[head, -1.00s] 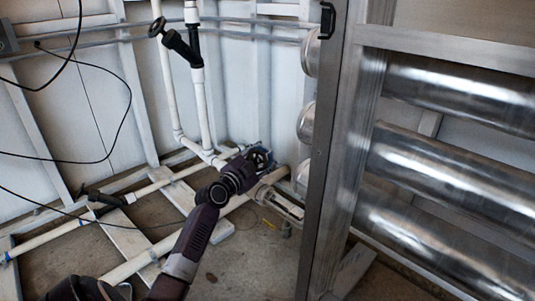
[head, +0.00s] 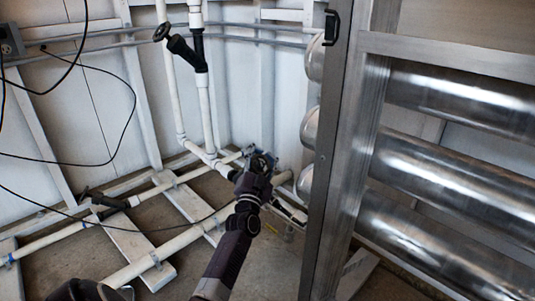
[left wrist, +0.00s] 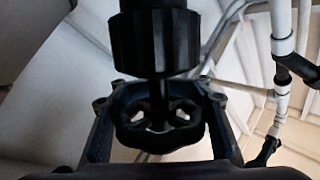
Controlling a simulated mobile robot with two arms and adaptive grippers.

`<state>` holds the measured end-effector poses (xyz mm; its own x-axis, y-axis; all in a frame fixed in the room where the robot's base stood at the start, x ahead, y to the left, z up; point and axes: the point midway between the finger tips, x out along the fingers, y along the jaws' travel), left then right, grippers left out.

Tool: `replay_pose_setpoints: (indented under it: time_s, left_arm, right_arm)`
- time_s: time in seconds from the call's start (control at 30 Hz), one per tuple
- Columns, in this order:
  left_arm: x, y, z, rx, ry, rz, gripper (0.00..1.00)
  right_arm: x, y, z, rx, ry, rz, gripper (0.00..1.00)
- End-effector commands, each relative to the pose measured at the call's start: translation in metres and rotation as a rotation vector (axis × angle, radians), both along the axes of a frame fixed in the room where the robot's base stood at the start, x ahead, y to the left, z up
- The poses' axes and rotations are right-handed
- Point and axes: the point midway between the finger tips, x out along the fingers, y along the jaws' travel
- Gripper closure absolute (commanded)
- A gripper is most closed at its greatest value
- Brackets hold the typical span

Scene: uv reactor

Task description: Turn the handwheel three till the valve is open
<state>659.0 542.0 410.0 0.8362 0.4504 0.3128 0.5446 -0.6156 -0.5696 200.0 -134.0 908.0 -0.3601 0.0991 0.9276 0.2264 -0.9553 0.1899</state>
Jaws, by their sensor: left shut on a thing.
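A black handwheel (left wrist: 160,132) with a lobed rim sits on a short stem below a dark ribbed valve body (left wrist: 155,42) in the left wrist view. My left gripper (left wrist: 160,125) has one finger on each side of the wheel and is shut on it. In the head view my left gripper (head: 262,163) is low by the white pipes near the back corner, and it largely hides this wheel. No number shows on the wheel, and I cannot tell how far the valve is open. My right gripper is not in view.
Another black valve with a handwheel (head: 161,32) is higher on the white pipes, and one more (head: 86,192) is at the lower left. A metal frame post (head: 335,160) and large shiny cylinders (head: 440,175) stand close on the right. Black cables hang at the left.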

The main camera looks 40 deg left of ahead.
Motion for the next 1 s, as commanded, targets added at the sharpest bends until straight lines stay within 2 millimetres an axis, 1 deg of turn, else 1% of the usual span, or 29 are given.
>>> replay_pose_setpoints:
  time_s: [0.03, 0.43, 0.67, 1.0]
  left_arm:
    - [-0.001, -0.001, -0.004, -0.013, -0.024, 0.027, 0.93]
    - [-0.010, 0.007, 0.001, -0.027, -0.194, 0.198, 0.94]
    - [-0.013, 0.009, 0.002, -0.030, -0.232, 0.236, 0.94]
    - [-0.014, 0.009, 0.001, -0.031, -0.238, 0.243, 0.93]
  right_arm:
    - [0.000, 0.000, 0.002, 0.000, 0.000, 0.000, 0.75]
    - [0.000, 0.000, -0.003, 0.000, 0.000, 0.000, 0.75]
    - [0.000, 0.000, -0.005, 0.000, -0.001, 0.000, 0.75]
    - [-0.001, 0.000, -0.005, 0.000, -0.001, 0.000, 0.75]
